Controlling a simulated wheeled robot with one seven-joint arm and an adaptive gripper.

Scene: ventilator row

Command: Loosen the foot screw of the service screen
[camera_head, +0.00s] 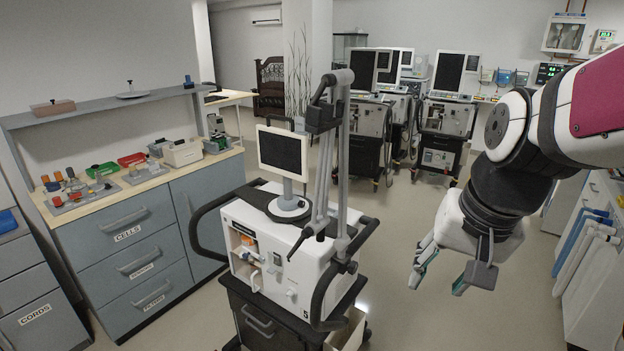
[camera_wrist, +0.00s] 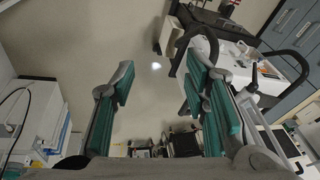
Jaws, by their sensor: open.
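The service screen (camera_head: 282,154) is a small dark display in a white frame, standing upright on a short post on top of the near ventilator (camera_head: 285,255). I cannot make out the foot screw clearly at this size. My gripper (camera_head: 440,282) is at the right, apart from the ventilator, over open floor. In the wrist view my gripper (camera_wrist: 162,90) has its two green-padded fingers wide apart with nothing between them. The ventilator's white body (camera_wrist: 235,58) shows behind the right finger.
A grey jointed support arm (camera_head: 340,150) rises beside the screen, and dark handle rails (camera_head: 345,262) curve around the ventilator. A drawer bench (camera_head: 130,255) with parts stands left. More ventilators (camera_head: 447,115) stand behind. The floor (camera_head: 400,235) between the near ventilator and my gripper is clear.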

